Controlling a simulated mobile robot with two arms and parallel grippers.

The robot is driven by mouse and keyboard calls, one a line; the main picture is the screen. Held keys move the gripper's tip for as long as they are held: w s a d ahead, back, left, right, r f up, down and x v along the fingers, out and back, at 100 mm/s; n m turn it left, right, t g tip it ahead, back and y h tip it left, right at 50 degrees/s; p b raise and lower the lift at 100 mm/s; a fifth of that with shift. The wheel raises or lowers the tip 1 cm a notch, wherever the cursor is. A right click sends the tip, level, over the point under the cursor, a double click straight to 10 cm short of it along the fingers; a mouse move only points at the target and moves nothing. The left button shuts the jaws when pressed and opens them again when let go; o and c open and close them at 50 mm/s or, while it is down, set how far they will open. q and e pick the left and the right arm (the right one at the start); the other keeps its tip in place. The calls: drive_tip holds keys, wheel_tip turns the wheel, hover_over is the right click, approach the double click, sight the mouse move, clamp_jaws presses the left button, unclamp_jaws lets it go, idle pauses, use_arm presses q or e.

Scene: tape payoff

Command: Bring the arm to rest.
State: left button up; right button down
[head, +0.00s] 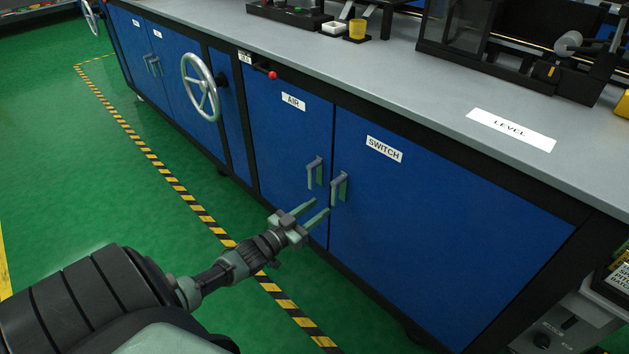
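My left arm comes in from the lower left, reaching over the green floor. Its gripper (320,207) points toward the blue cabinet doors, with a gap between its two fingers and nothing seen between them. The fingertips appear just below and left of the handle (340,188) of the SWITCH door (440,215). I cannot tell whether they touch the door. The AIR door (285,150) and its handle (315,172) are beside it. Both doors look shut. My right gripper is not in view.
A grey worktop (400,75) runs above the cabinets, with a LEVEL label (511,129) and black equipment at the back. A handwheel (200,87) and a red-knobbed lever (272,75) stick out from the front. Open green floor (110,190) lies left, crossed by striped tape (170,180).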

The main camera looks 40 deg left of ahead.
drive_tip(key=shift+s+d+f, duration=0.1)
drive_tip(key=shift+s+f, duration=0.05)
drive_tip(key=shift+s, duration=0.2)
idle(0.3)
